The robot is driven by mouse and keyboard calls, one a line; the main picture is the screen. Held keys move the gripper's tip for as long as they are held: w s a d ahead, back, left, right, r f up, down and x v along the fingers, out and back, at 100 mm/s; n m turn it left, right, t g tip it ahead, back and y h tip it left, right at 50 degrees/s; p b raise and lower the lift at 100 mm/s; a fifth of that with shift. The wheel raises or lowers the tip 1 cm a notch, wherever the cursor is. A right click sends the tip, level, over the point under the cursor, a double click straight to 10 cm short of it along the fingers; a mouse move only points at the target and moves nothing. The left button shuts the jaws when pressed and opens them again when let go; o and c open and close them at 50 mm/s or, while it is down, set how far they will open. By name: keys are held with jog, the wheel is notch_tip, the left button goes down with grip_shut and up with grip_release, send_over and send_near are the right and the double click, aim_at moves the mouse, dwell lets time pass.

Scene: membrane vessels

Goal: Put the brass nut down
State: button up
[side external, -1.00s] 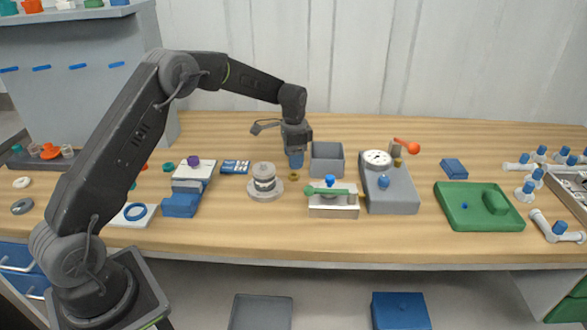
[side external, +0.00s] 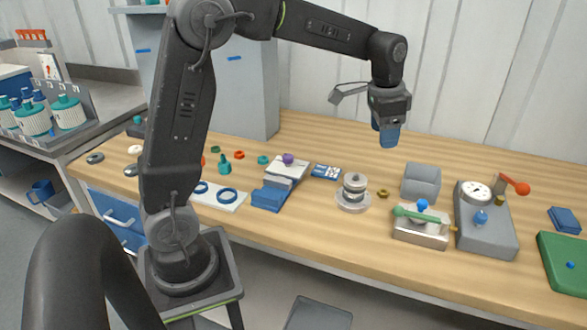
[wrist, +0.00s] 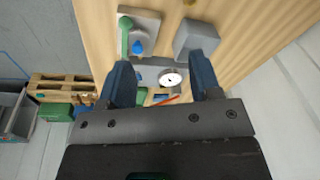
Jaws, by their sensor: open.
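The brass nut (side external: 383,194) lies flat on the wooden bench, between the round grey stacked fixture and the grey bin. My gripper (side external: 389,140) is high above the bench near the nut, with nothing held. In the wrist view my gripper (wrist: 162,76) has its two blue fingers spread wide apart, and the space between them is empty. A small brass piece (wrist: 190,2) at the top edge of the wrist view may be the nut, but it is cut off.
The round grey fixture (side external: 353,195) stands left of the nut and the grey bin (side external: 421,182) right of it. A clamp block with a green handle (side external: 420,227) and a grey gauge unit (side external: 487,225) stand farther right. A blue block (side external: 272,195) is at left.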

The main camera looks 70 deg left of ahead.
jog(key=s+d+n+t, duration=0.2)
jog(key=s+d, duration=0.1)
jog(key=s, duration=0.9)
jog(key=s+d+n+t, duration=0.1)
jog(key=s+d, duration=0.3)
jog(key=s, duration=0.8)
jog(key=shift+s+d+r+n+t, duration=0.15)
jog(key=shift+s+r+n+t, duration=0.25)
jog(key=shift+n, duration=0.1)
